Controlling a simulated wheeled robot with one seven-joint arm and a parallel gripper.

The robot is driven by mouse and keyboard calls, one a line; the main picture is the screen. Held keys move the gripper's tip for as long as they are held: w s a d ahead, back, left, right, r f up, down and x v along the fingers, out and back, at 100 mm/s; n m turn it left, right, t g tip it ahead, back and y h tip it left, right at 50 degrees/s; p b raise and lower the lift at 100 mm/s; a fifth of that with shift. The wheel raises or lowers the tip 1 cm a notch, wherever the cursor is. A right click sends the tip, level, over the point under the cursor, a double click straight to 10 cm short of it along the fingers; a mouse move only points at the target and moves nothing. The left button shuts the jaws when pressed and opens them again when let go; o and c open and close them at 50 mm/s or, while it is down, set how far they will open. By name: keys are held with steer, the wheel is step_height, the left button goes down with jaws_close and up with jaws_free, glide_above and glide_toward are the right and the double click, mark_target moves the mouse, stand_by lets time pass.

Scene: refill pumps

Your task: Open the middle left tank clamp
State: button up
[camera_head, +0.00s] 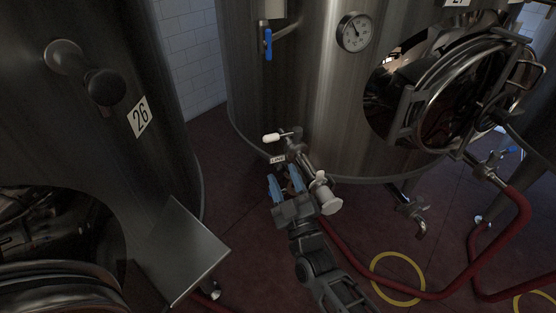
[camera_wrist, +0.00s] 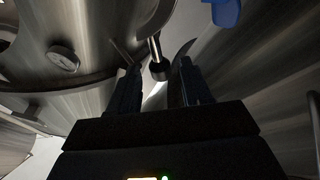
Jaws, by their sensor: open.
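The middle steel tank (camera_head: 290,80) stands upright behind my gripper. A pipe fitting with a white-tipped handle (camera_head: 271,137) is at its lower left, and the pipe runs down to a pale cylindrical end (camera_head: 327,197). My gripper (camera_head: 286,182) is close in front of this fitting and covers part of it, so the clamp is hard to make out. In the wrist view my gripper (camera_wrist: 158,88) is open, its two dark fingers apart. A short metal rod with a dark round end (camera_wrist: 159,70) shows between the fingers. I cannot tell whether they touch it.
Tank 26 (camera_head: 60,150) stands at the left with a tilted metal plate (camera_head: 180,252) near its base. A round hatch (camera_head: 462,92) stands open at the right. Red hoses (camera_head: 440,296) lie on the floor. A blue valve handle (camera_head: 268,44) is above.

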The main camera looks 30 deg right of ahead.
steer(key=shift+p+x, duration=0.3)
steer(key=shift+x, duration=2.2)
jaws_close()
